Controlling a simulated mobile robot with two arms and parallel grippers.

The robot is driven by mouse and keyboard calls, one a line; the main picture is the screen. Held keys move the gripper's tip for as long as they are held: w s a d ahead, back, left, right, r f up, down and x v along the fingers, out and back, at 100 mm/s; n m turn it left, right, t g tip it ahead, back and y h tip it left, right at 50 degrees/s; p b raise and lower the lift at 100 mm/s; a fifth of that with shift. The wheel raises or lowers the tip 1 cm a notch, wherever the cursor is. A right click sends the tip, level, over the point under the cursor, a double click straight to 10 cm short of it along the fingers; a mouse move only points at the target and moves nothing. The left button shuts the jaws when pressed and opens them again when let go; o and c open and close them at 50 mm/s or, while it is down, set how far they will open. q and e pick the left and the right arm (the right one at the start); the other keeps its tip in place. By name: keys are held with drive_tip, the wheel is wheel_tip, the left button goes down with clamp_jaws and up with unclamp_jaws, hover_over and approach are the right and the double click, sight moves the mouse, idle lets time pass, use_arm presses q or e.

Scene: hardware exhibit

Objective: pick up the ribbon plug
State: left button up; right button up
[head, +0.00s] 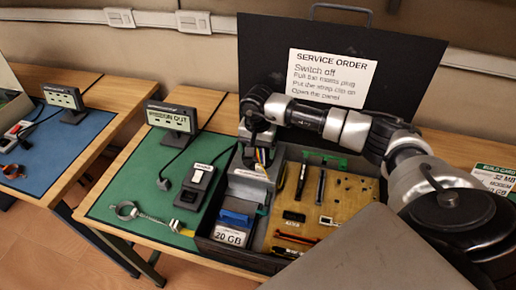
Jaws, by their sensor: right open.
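An open computer case (205,240) sits on the green mat, with its dark lid raised behind it. A drive marked 20 GB (230,236) is in its left part, with a blue ribbon-like piece (238,214) above it. I cannot clearly pick out the ribbon plug; it may be at this blue piece. My left gripper is not in view.
The raised lid (410,65) bears a service order sheet (331,75).

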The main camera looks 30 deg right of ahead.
drive_tip(key=shift+c, duration=0.5)
drive_tip(key=c, duration=0.7)
drive_tip(key=shift+r, duration=0.1)
